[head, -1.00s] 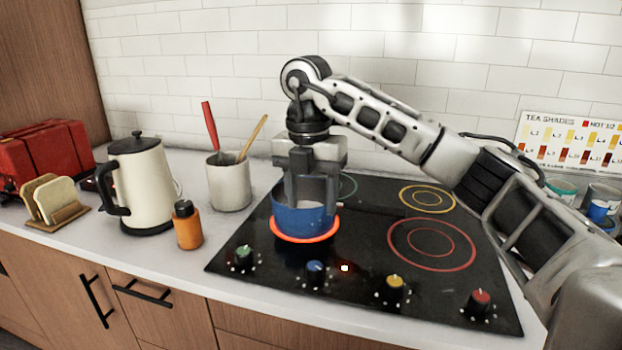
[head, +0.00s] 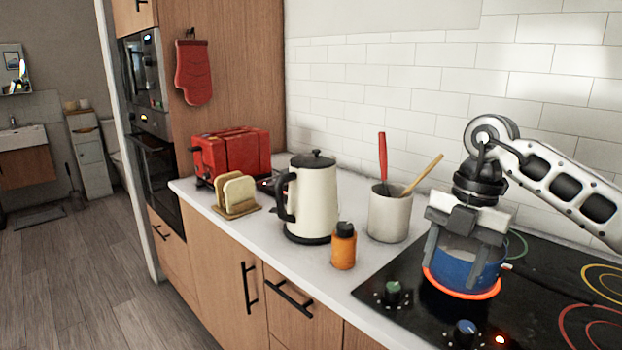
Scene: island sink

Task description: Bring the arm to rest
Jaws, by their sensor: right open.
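My right gripper (head: 468,238) points down at the blue pot (head: 466,272), with its fingers apart at the pot's rim. I cannot tell whether the fingers touch the pot. The pot stands upright on a burner ringed in glowing orange-red at the front left of the black cooktop (head: 545,290). My right arm comes in from the right edge. The pot's far side is partly hidden by the gripper. My left gripper is not in view.
Left of the cooktop stand a utensil crock (head: 390,217), an orange bottle (head: 343,250), a cream kettle (head: 311,205), a toast rack (head: 238,195) and a red toaster (head: 232,155). The tiled wall (head: 400,100) is behind. Open floor (head: 80,275) lies at the left.

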